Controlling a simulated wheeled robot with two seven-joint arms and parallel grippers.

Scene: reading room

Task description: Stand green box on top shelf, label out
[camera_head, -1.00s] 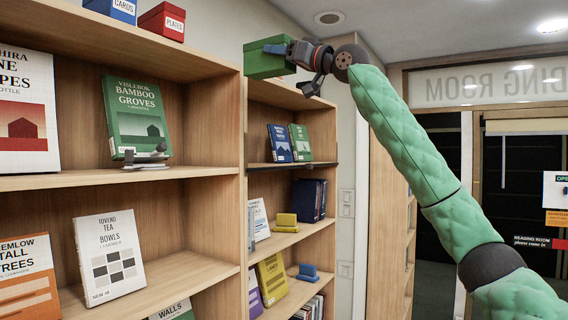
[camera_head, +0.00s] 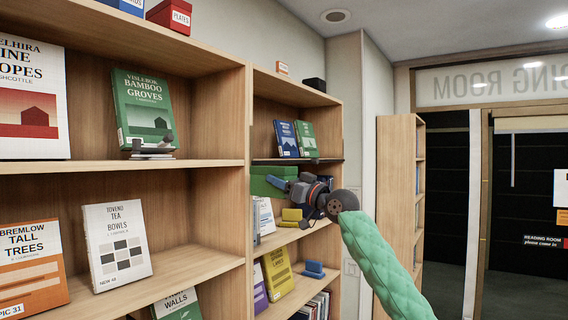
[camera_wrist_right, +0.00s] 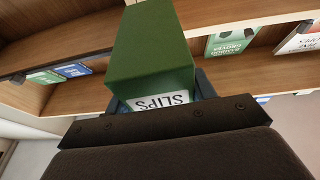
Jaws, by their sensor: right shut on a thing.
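The green box (camera_head: 268,184) is held in my right gripper (camera_head: 294,188), in front of the right bookcase just below its upper book shelf. In the right wrist view the green box (camera_wrist_right: 152,45) stretches away from the jaws, and its white label (camera_wrist_right: 162,102), reading SLIPS, is on the end toward my wrist, upside down in that picture. My right gripper (camera_wrist_right: 160,100) is shut on this end. The top board of the right bookcase (camera_head: 290,90) is above the box. My left gripper is not in view.
On top of the left bookcase stand a blue box (camera_head: 125,5) and a red PLATES box (camera_head: 170,14). Books (camera_head: 297,138) fill the shelves near my gripper.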

